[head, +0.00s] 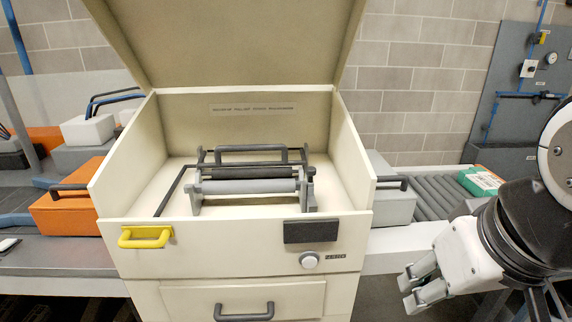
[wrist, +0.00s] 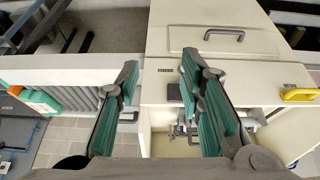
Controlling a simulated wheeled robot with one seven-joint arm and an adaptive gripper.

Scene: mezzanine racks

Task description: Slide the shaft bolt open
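An open cream box (head: 230,228) with a raised lid stands in the middle of the head view. Inside it is a grey shaft assembly (head: 250,186) with a light grey roller, a dark bar and end brackets. I cannot tell which part is the shaft bolt. The assembly is partly visible between and behind my fingers in the wrist view (wrist: 185,130). My gripper (head: 422,284) is outside the box, to its lower right, apart from it. In the wrist view my gripper (wrist: 160,78) has its two green-padded fingers spread, with nothing between them.
A drawer handle (head: 244,312) is below. The raised lid (head: 230,45) stands behind. A roller conveyor (head: 432,200) runs to the right, with a green box (head: 480,181).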

